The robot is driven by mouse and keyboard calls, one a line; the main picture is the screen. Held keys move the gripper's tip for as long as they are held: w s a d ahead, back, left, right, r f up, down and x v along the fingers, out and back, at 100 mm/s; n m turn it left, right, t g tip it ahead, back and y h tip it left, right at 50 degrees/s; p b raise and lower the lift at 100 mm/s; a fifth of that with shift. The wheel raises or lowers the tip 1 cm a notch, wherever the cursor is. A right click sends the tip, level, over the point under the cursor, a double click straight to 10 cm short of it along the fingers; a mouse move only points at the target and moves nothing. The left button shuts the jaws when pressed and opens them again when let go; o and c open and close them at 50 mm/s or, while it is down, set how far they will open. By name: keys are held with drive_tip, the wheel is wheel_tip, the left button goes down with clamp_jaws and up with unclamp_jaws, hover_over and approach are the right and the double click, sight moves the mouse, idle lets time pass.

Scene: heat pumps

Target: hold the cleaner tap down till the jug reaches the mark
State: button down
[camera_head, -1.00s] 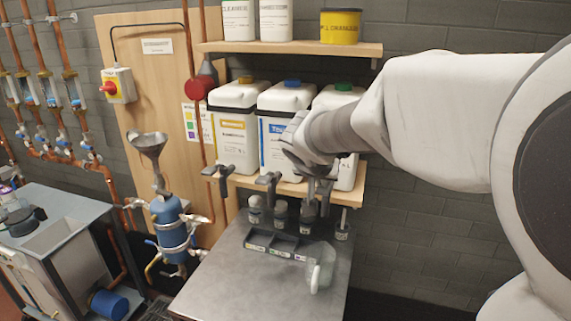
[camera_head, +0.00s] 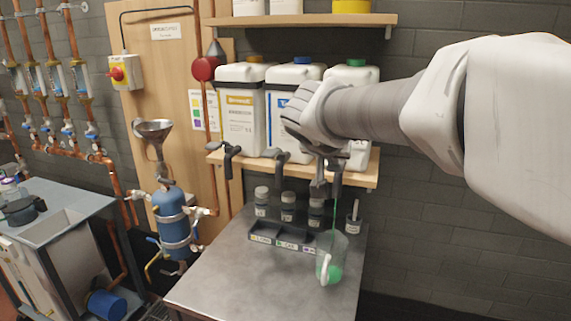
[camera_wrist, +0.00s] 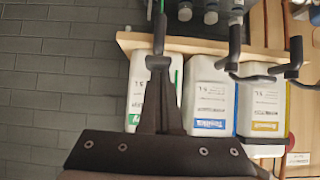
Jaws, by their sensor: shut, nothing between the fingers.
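The green-capped canister (camera_head: 352,72) is the right-hand one on the shelf, partly hidden by my arm. Its dark tap (camera_head: 336,180) is at the shelf's front edge. My gripper (camera_head: 320,182) is shut and empty, its tip at this tap; contact is hard to make out. A thin green stream falls from the tap into the clear jug (camera_head: 342,247) on the metal table. Green liquid (camera_head: 333,273) lies in the jug's bottom. Its mark is too small to make out. In the wrist view my shut gripper (camera_wrist: 158,58) is in front of the right-hand canister (camera_wrist: 137,90).
Yellow-labelled (camera_head: 239,125) and blue-labelled (camera_head: 277,105) canisters stand to the left with their own taps. Several small bottles (camera_head: 288,207) and a dark divided tray (camera_head: 262,238) are on the table (camera_head: 225,280) beside the jug. The table's front left is clear.

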drive_tip(key=shift+s+a+f+t+h+b, duration=0.15)
drive_tip(key=shift+f+t+b, duration=0.3)
drive_tip(key=shift+b, duration=1.8)
drive_tip(key=shift+s+d+f+t+h+b, duration=0.15)
drive_tip(key=shift+f+t+b, duration=0.3)
drive_tip(key=shift+b, duration=1.85)
drive_tip(key=shift+s+a+f+t+h+b, duration=0.1)
drive_tip(key=shift+f+t+h+b, duration=0.3)
drive_tip(key=shift+b, duration=1.85)
drive_tip(key=shift+r+p, duration=0.2)
drive_tip(key=shift+p, duration=0.2)
idle(0.8)
